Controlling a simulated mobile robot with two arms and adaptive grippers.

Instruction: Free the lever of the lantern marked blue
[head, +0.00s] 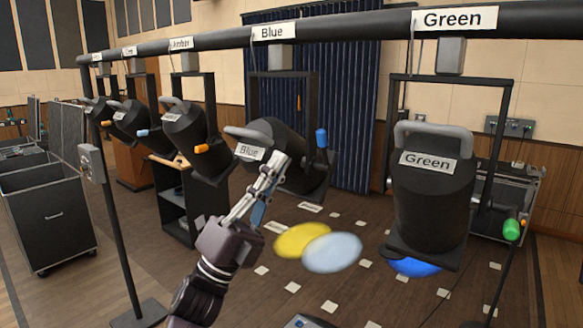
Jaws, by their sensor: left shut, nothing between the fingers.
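The lantern marked blue (270,140) hangs in a yoke from the bar, under a white "Blue" label (273,32). Its black body is tilted and carries a second "Blue" label. A blue-tipped lever (321,138) stands upright at the right side of its yoke. My left gripper (279,160) is shut and empty, in front of the lantern's lower body in the picture, to the left of the lever. Whether it touches the lantern I cannot tell. My right gripper is not in view.
The lantern marked green (432,205) hangs to the right, with a green lever (511,229). Several more lanterns, one labelled Amber (186,128), hang to the left on the black bar (340,27). Yellow, pale blue and blue discs show low in the middle. A black cart (48,225) stands left.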

